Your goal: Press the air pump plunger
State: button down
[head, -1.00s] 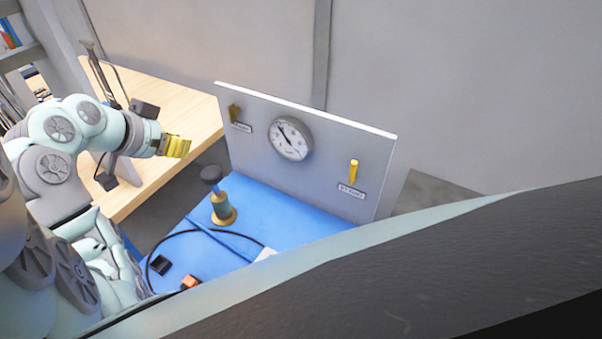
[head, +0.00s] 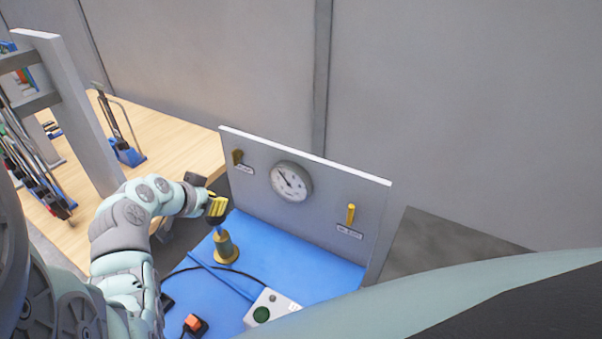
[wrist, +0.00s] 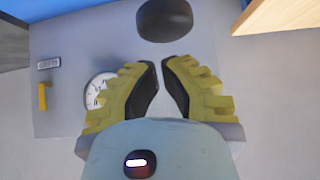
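The air pump has a brass base (head: 226,250) on the blue bench top, with a thin light rod rising from it. Its dark round plunger knob (head: 214,219) is partly covered by my gripper in the head view. In the wrist view the knob (wrist: 164,20) lies beyond the fingertips and is not between them. My gripper (head: 218,204) has yellow fingers with black pads and is just above the knob. In the wrist view the fingertips (wrist: 160,62) are nearly together with nothing held. Whether the gripper touches the knob cannot be told.
A grey panel (head: 325,215) stands behind the pump with a round gauge (head: 291,182) and yellow levers (head: 351,214). A box with a green button (head: 270,308), an orange switch (head: 193,323) and a black cable lie on the bench. A wooden table (head: 175,150) is at left.

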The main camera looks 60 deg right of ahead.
jog(key=shift+s+f, duration=0.1)
jog(key=shift+f, duration=0.75)
